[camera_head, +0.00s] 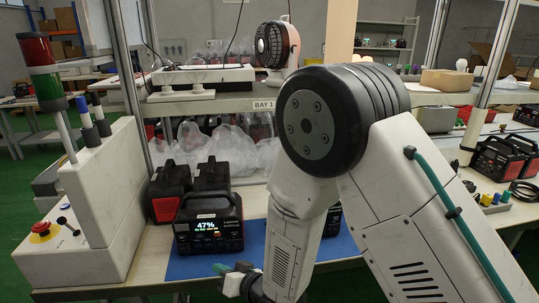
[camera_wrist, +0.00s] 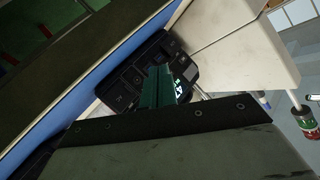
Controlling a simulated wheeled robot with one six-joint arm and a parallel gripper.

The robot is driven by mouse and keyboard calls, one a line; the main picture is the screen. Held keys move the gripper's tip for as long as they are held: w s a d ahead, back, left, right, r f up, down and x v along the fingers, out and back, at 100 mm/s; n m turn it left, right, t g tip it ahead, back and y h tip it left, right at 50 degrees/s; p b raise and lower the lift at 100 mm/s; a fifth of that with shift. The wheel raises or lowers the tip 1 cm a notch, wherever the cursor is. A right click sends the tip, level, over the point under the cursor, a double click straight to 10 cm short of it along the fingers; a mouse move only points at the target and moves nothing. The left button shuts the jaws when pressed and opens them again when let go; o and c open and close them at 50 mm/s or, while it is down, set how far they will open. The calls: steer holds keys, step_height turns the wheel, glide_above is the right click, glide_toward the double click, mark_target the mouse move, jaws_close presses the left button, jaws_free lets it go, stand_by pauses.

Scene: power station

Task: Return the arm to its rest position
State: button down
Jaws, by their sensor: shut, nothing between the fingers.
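My arm crosses the right half of the head view, bent at a large dark joint, its forearm hanging down. My gripper (camera_head: 232,267) shows low in that view, by the front edge of the blue mat (camera_head: 194,267). In the wrist view its green fingers (camera_wrist: 157,86) are together with nothing between them. A black power station (camera_head: 208,224) with a lit display reading 47% stands upright on the mat, behind and above the gripper in the picture. Its dark body (camera_wrist: 125,88) appears beyond the fingers in the wrist view. The gripper appears apart from it.
A white control box (camera_head: 93,215) with a red emergency button (camera_head: 43,230) and stack light (camera_head: 42,70) stands at left. More power stations (camera_head: 168,190) stand behind. A shelf (camera_head: 222,103) with a fan (camera_head: 277,48) runs above. Other units (camera_head: 497,160) stand at right.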

steer(key=s+d+f+g+h, duration=0.2)
steer(key=d+f+h, duration=0.2)
steer(key=f, duration=0.2)
steer(key=s+d+r+g+h, duration=0.1)
steer(key=d+r+g+h, duration=0.15)
steer(key=d, duration=0.45)
steer(key=d+r+g+h, duration=0.1)
steer(key=d+r+h, duration=0.3)
steer(key=d, duration=0.3)
steer(key=s+d+r+m+h, duration=0.1)
steer(key=s+d+r+m, duration=0.1)
steer(key=s+d+r, duration=0.8)
steer(key=s+d+r+m+g+h, duration=0.1)
steer(key=s+d+r+m, duration=0.1)
steer(key=s+d+r, duration=0.8)
steer(key=d+r, duration=0.5)
steer(key=r, duration=0.1)
steer(key=shift+r, duration=0.4)
steer(key=shift+s+g, duration=0.2)
steer(key=shift+g, duration=0.05)
